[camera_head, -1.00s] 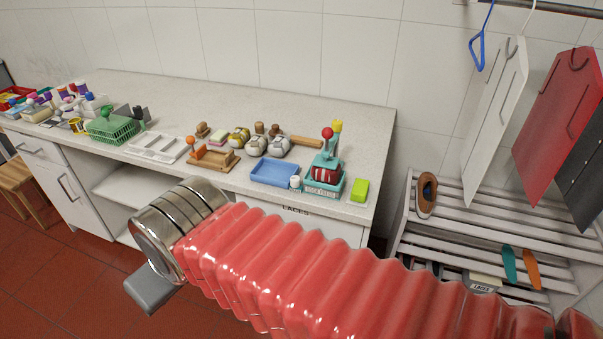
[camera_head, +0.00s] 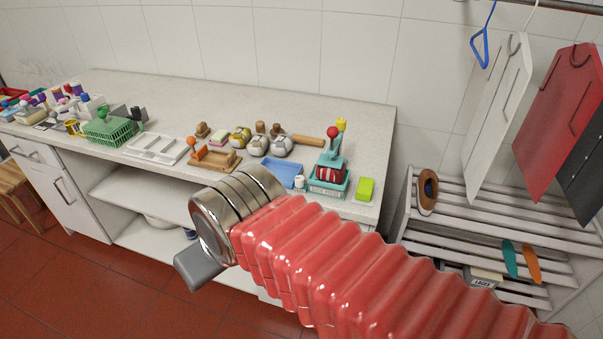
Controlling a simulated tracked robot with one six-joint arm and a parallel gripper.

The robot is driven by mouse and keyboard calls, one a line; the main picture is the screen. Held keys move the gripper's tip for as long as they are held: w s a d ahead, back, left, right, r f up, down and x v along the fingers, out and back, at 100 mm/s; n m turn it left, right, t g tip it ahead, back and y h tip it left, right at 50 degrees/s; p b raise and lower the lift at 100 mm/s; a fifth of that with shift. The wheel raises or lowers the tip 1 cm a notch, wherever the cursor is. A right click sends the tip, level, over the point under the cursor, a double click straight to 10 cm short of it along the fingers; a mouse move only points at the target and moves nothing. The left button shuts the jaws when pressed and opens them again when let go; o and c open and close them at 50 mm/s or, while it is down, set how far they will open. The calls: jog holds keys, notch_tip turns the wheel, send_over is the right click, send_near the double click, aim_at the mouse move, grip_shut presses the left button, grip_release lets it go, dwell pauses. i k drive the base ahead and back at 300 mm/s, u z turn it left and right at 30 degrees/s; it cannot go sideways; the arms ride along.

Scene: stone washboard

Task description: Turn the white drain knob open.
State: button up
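A small white knob-like piece (camera_head: 299,182) stands at the front right corner of a shallow blue tray (camera_head: 284,170) on the counter. It looks like the drain knob, but it is too small to tell how it is turned. My red ribbed arm with its metal end crosses the foreground and covers part of the counter's front. The grey end of my gripper (camera_head: 198,267) hangs below and left of the knob, in front of the counter and apart from it. Its fingers cannot be made out.
A teal press with a red ball handle (camera_head: 331,168) stands right of the knob, with a lime green block (camera_head: 365,189) beside it. Wooden pieces and several rounded pots stand behind and left.

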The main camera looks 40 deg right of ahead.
aim_at(299, 180)
jog(key=u, duration=0.05)
jog(key=i, duration=1)
jog(key=z, duration=0.05)
